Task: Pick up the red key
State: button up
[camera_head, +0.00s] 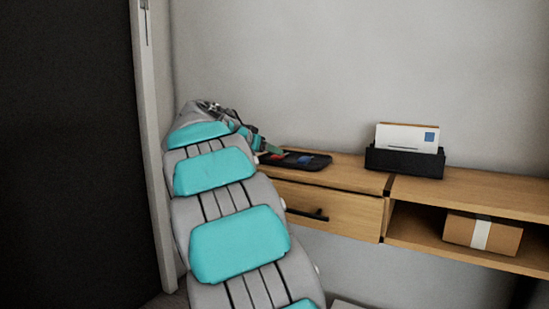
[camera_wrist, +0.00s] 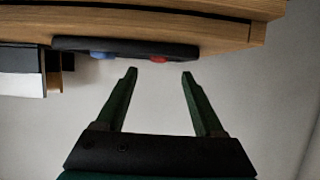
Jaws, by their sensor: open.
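The red key (camera_wrist: 159,59) shows only as a small red shape at the edge of a dark tray (camera_wrist: 185,49) in the wrist view; its form is too small to tell. The black tray (camera_head: 316,163) lies on the wooden desk in the head view. My gripper (camera_wrist: 160,74) is open and empty. Its two green fingers point towards the tray edge, with the red shape between the fingertips in the picture but apart from them. In the head view my arm hides part of the gripper and the tray's left side.
A blue item (camera_wrist: 102,55) lies in the tray beside the red shape. A black letter holder (camera_head: 405,162) with envelopes (camera_head: 405,137) stands right of the tray on the desk (camera_head: 470,187). A parcel (camera_head: 483,233) sits on the shelf below. A wall is behind.

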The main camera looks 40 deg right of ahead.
jog(key=x, duration=0.6)
jog(key=shift+d+r, duration=0.1)
jog(key=shift+r, duration=0.05)
grip_shut()
dwell(0.4)
